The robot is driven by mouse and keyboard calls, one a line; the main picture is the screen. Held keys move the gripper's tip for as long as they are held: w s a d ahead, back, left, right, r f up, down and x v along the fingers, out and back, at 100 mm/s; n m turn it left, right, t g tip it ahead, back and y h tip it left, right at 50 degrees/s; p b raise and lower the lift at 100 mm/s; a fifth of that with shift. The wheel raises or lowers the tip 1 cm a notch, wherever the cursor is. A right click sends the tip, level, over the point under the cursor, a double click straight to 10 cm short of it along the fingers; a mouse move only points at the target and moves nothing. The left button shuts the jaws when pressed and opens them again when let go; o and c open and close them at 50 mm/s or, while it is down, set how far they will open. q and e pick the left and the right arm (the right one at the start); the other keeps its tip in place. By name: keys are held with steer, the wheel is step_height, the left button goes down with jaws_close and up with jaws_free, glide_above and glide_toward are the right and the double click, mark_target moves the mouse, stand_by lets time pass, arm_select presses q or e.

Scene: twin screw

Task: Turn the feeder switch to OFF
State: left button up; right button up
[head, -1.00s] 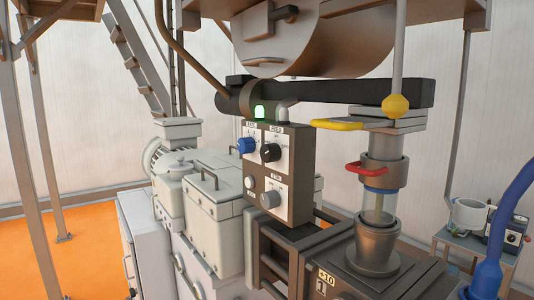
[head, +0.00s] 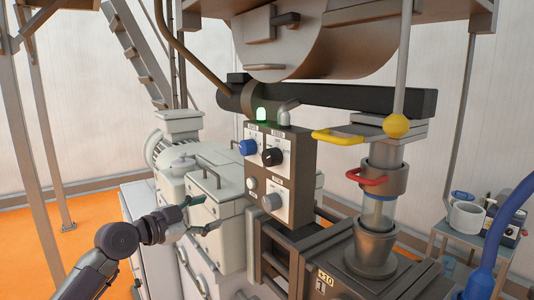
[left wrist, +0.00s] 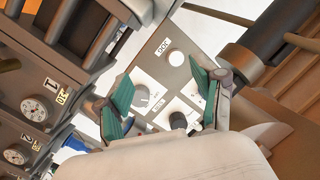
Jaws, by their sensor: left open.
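The control box (head: 290,190) carries a blue knob (head: 248,147), a black knob (head: 273,157) and a grey knob (head: 271,201). Their labels are too small to read, so I cannot tell which is the feeder switch. A green lamp (head: 261,115) on top is lit. My left gripper (head: 197,207) is open and empty, left of the box and apart from it, in front of the pale lidded housing (head: 222,190). In the left wrist view its teal-padded fingers (left wrist: 161,70) frame the panel's grey knob (left wrist: 141,97) and black knob (left wrist: 178,120). My right gripper is not seen.
Right of the box stand a red handle (head: 366,177), a yellow handle (head: 338,136) and a yellow ball (head: 397,126) on a rod. A dark beam (head: 350,97) crosses above the box. A side table (head: 455,234) with a mug is at right.

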mark_target(266, 160)
arm_select(q)
steer(key=s+d+r+m+g+h, duration=0.3)
steer(key=s+r+m, duration=0.35)
steer(key=r, duration=0.75)
steer(key=shift+n+t, duration=0.55)
steer(key=shift+t, duration=0.05)
steer(key=p+x, duration=0.2)
steer(key=x, duration=0.2)
steer(key=p+x, duration=0.2)
steer(key=x, duration=0.3)
steer(key=p+x, duration=0.3)
steer(key=x, duration=0.1)
steer(key=shift+s+d, duration=0.3)
steer(key=shift+d, duration=0.15)
steer(key=shift+w+d+f, duration=0.1)
steer(key=shift+w+d, duration=0.2)
steer(key=shift+d, duration=0.1)
steer(key=c, duration=1.1)
steer(key=shift+c, duration=0.2)
